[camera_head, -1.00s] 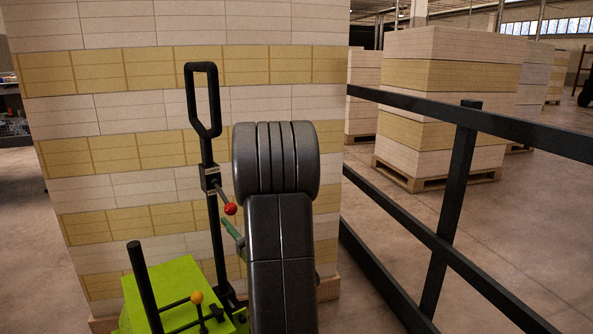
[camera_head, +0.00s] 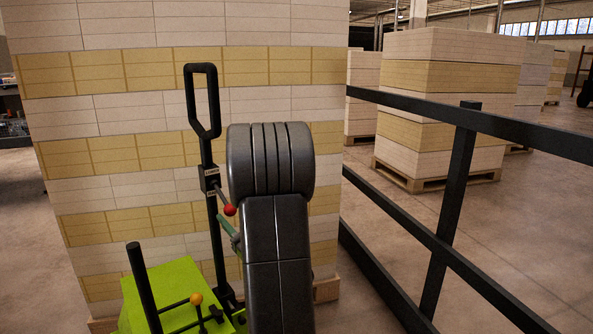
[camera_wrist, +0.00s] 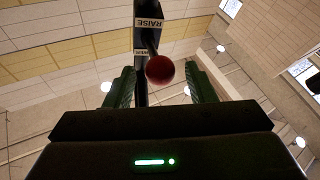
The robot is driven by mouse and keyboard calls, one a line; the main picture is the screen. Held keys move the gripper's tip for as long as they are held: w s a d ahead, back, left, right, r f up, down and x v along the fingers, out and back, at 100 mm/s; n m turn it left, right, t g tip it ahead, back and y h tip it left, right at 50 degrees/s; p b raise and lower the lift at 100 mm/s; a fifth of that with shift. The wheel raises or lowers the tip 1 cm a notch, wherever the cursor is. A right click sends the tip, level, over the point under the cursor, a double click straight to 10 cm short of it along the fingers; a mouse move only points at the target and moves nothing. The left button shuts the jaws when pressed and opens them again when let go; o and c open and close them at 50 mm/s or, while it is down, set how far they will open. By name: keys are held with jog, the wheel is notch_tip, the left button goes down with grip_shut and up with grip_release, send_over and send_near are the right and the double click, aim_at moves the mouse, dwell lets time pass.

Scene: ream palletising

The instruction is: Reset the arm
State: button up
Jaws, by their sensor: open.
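My gripper (camera_wrist: 159,68) is open, its two green fingers spread apart in the wrist view. A red ball knob (camera_wrist: 160,69) appears between the fingers, with clear gaps on both sides; how deep it sits between them is unclear. The knob is on a short lever from a black post (camera_wrist: 140,80) with a "RAISE" label (camera_wrist: 152,22). In the head view a green finger (camera_head: 228,229) shows just below the red knob (camera_head: 230,210). My dark arm hides the rest of the gripper there.
A green machine (camera_head: 165,290) with a black looped handle (camera_head: 203,130) and a yellow knob (camera_head: 196,298) stands before a tall ream stack (camera_head: 110,110). A black railing (camera_head: 455,200) runs along the right. More pallet stacks (camera_head: 445,100) stand behind it.

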jog(key=v, duration=1.1)
jog(key=x, duration=1.3)
jog(key=shift+w+a+r+p, duration=0.2)
jog(key=shift+r+p, duration=0.1)
jog(key=p, duration=0.2)
jog(key=r+p, duration=0.1)
jog(key=shift+s+d+g+h+p, duration=0.15)
jog(key=shift+d+g+h+p, duration=0.05)
jog(key=shift+g+h+p, duration=0.15)
jog(key=p, duration=0.3)
jog(key=shift+s+r+m+g+h, duration=0.1)
jog(key=shift+r+m+g+h, duration=0.15)
jog(key=shift+r+m, duration=0.1)
jog(key=p, duration=0.3)
jog(key=shift+d+r+h, duration=0.1)
jog(key=shift+r+h, duration=0.15)
jog(key=shift+h, duration=0.15)
jog(key=shift+r+g+p, duration=0.3)
jog(key=shift+p, duration=0.9)
jog(key=shift+s+r+h+p, duration=0.1)
jog(key=shift+r+h+p, duration=0.25)
jog(key=shift+p, duration=0.9)
